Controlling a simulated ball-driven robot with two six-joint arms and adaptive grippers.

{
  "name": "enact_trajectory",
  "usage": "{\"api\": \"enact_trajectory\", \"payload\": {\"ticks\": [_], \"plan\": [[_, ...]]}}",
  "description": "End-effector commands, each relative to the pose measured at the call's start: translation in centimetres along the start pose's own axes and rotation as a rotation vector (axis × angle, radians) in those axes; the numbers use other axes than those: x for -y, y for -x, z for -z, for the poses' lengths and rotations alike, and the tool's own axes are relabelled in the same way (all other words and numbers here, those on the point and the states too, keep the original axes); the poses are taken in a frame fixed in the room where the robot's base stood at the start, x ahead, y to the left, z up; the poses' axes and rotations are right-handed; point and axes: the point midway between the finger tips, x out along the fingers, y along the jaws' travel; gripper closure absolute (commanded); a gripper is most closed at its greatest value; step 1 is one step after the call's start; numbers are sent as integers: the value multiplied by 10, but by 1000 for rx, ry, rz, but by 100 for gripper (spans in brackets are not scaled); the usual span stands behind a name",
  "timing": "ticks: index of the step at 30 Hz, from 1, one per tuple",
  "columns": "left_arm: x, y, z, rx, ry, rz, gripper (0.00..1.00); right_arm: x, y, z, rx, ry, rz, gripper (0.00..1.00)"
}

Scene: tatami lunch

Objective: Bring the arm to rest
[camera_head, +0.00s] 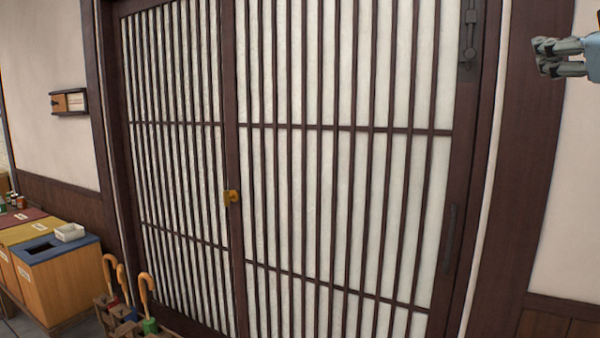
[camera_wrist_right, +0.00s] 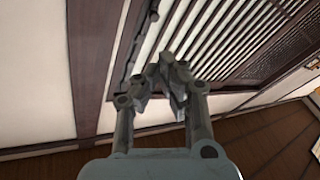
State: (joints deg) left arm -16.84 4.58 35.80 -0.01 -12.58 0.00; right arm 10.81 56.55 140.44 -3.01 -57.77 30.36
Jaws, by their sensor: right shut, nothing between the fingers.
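My right gripper (camera_head: 541,57) is at the upper right edge of the head view, in front of the pale wall beside the door frame. It is grey, with part of my pale blue arm behind it. In the right wrist view the same gripper (camera_wrist_right: 168,78) has its fingertips together with nothing between them. It is in free air, apart from the door and wall. My left gripper is not in view.
A dark slatted sliding door (camera_head: 345,130) fills the middle, with a brass latch (camera_head: 232,197). Umbrellas (camera_head: 147,290) stand in a rack at the lower left. Wooden bins (camera_head: 60,285) and a small wall box (camera_head: 69,102) are at the left.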

Motion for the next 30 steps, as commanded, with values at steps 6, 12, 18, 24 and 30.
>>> {"api": "enact_trajectory", "payload": {"ticks": [6, 12, 18, 24, 30], "plan": [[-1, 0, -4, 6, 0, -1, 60, 33, 14, -67, 175, -37, 34, 100], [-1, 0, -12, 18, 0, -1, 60, 80, 53, -154, 429, -75, 92, 100], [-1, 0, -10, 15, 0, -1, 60, 150, 149, -258, 807, -119, 211, 100], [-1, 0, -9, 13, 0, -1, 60, 198, 243, -308, 1089, -149, 326, 100], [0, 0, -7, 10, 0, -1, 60, 233, 324, -328, 1304, -183, 431, 100]]}}
